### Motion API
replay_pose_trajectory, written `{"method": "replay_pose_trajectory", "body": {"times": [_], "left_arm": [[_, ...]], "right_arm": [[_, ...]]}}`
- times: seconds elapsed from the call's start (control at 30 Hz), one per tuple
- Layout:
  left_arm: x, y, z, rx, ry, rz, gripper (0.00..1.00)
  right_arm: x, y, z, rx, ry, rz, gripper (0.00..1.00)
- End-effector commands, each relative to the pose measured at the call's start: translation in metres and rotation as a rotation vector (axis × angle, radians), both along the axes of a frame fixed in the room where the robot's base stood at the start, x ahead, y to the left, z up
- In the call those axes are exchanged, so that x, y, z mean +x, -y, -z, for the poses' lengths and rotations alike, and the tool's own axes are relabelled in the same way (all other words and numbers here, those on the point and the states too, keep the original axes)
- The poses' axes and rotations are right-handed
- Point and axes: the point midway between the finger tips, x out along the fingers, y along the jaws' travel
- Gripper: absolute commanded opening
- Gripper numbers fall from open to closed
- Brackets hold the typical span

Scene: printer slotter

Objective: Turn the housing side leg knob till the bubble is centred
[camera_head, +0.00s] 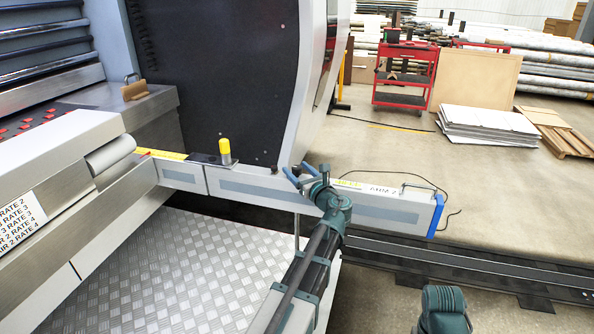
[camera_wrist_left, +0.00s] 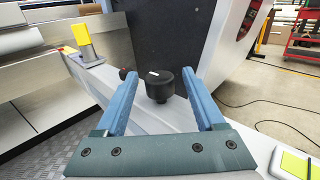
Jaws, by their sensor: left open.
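A black round knob (camera_wrist_left: 159,88) with a small white mark on top stands on the grey beam between my open left fingers in the left wrist view. I see no finger touching it. My left gripper (camera_head: 299,171) is over the beam (camera_head: 245,187) in the head view, its blue fingers apart; it also shows in the left wrist view (camera_wrist_left: 160,75). In the head view the black knob is hidden or too small to tell. A yellow-green patch (camera_head: 348,184) lies on the beam right of the gripper; I cannot make out a bubble. My right gripper is out of view.
A yellow-capped post (camera_head: 224,150) stands on the beam left of my gripper. A dark curved panel (camera_head: 225,80) rises behind. A handle (camera_head: 418,188) sits on the beam's right part. A red cart (camera_head: 405,75) stands far back on open floor.

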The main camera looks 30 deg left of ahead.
Motion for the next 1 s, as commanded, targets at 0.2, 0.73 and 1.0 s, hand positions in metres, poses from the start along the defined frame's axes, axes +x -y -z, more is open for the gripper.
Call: {"method": "replay_pose_trajectory", "body": {"times": [0.2, 0.73, 1.0], "left_arm": [[0.0023, -0.0047, 0.0000, 0.000, 0.000, -0.001, 0.71], [0.0021, -0.0041, 0.0000, 0.000, 0.000, -0.001, 0.06], [0.0013, -0.0041, 0.0000, 0.000, 0.000, 0.007, 0.00]], "right_arm": [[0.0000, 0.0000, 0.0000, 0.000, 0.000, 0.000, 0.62], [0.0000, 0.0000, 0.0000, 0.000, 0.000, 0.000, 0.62], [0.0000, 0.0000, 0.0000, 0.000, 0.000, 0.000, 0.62]]}}
